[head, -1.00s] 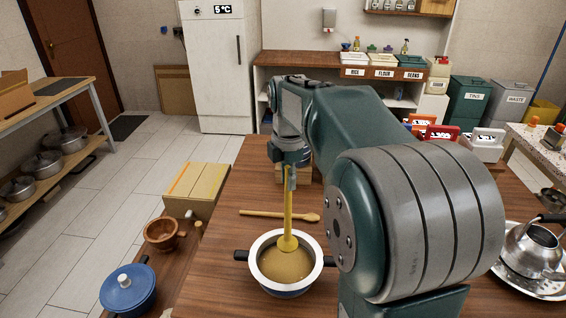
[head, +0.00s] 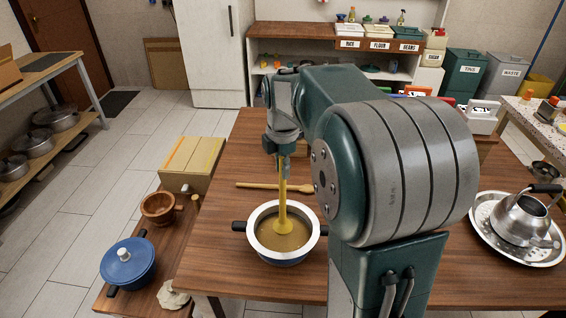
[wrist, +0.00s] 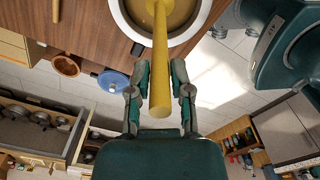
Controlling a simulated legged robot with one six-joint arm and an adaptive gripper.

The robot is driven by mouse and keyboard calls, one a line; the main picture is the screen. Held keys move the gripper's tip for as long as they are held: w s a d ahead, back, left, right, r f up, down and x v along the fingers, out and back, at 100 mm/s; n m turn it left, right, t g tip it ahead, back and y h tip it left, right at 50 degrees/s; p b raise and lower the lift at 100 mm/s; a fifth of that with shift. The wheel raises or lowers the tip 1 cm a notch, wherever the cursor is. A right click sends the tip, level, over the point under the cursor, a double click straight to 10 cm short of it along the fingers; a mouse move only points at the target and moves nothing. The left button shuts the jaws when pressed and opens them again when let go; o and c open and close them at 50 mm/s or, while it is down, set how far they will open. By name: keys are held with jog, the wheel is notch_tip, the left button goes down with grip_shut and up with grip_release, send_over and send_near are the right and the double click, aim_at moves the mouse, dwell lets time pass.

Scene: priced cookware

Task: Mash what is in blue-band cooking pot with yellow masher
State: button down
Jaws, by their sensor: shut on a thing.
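The blue-band cooking pot (head: 261,250) stands on the wooden table with a brown-yellow mass inside and a dark handle on its left. The yellow masher (head: 283,205) is upright with its head down in the pot, at the surface of the contents. My gripper (head: 284,158) is above the pot, shut on the upper part of the masher handle. In the wrist view the masher handle (wrist: 160,65) runs between my gripper's fingers (wrist: 160,95) towards the pot (wrist: 135,30). The masher's underside is hidden by the contents.
A wooden spoon (head: 270,186) lies behind the pot. A blue lidded pot (head: 128,264), a wooden bowl (head: 158,208) and a crumpled cloth (head: 172,295) are at the left. A kettle (head: 520,220) stands on a metal tray (head: 487,233) at the right.

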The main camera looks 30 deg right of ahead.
aim_at(283, 190)
jog(key=shift+f, duration=0.1)
jog(key=shift+f, duration=1.4)
jog(key=shift+f, duration=2.2)
jog(key=r, duration=0.2)
jog(key=s+r, duration=0.1)
jog(key=shift+a+r, duration=0.35)
jog(key=shift+f, duration=0.15)
